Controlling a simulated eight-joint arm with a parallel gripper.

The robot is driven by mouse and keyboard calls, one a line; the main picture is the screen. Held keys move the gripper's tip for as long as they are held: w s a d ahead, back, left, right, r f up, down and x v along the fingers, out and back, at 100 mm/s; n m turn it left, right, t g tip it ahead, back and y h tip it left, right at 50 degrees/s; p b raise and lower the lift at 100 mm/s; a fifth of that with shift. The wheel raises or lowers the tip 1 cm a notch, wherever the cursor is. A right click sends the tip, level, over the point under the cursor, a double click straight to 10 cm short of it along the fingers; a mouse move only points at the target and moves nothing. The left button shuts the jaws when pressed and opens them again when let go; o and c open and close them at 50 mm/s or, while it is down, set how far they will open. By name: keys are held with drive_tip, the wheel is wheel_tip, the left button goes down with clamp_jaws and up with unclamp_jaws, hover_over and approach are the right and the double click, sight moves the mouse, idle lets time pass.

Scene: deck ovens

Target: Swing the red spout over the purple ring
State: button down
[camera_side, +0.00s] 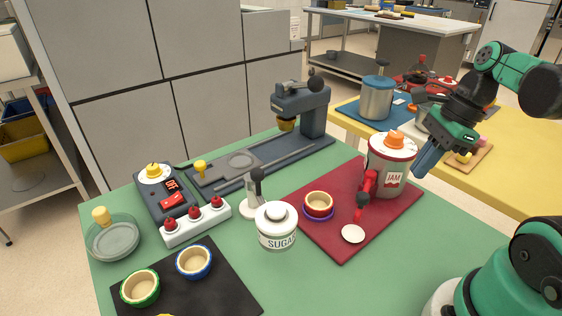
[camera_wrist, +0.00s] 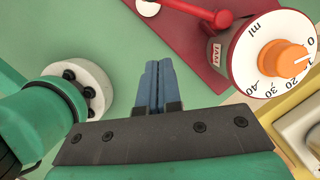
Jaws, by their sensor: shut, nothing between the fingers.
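The jam dispenser (camera_side: 393,170), a pale drum with an orange dial, stands at the right of the dark red mat. Its red spout (camera_side: 369,184) points toward the front of the mat; a red arm with a rounded end (camera_wrist: 222,19) also shows in the wrist view. The purple ring (camera_side: 306,214) lies left of the spout, around the base of a red bowl (camera_side: 318,199). The spout end is apart from the bowl. My gripper (camera_side: 420,174) is shut and empty, to the right of the dispenser; its blue fingers (camera_wrist: 157,65) touch together in the wrist view.
A white disc (camera_side: 352,234) lies in front of the spout. A sugar jar (camera_side: 277,227) and a dark-knobbed lever (camera_side: 254,195) stand left of the mat. A yellow table (camera_side: 520,165) with a pot (camera_side: 377,98) is behind. Green table in front of the mat is clear.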

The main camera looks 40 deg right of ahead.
drive_tip(key=w+a+f, duration=0.3)
drive_tip(key=a+f, duration=0.1)
drive_tip(key=shift+w+a+f, duration=0.15)
drive_tip(key=shift+f, duration=0.2)
idle(0.4)
drive_tip(key=shift+w+a+m, duration=0.2)
drive_tip(key=shift+m, duration=0.6)
drive_tip(key=w+a+m, duration=0.1)
drive_tip(key=w+a, duration=0.1)
drive_tip(key=w, duration=0.4)
drive_tip(key=shift+m+t+h, duration=0.3)
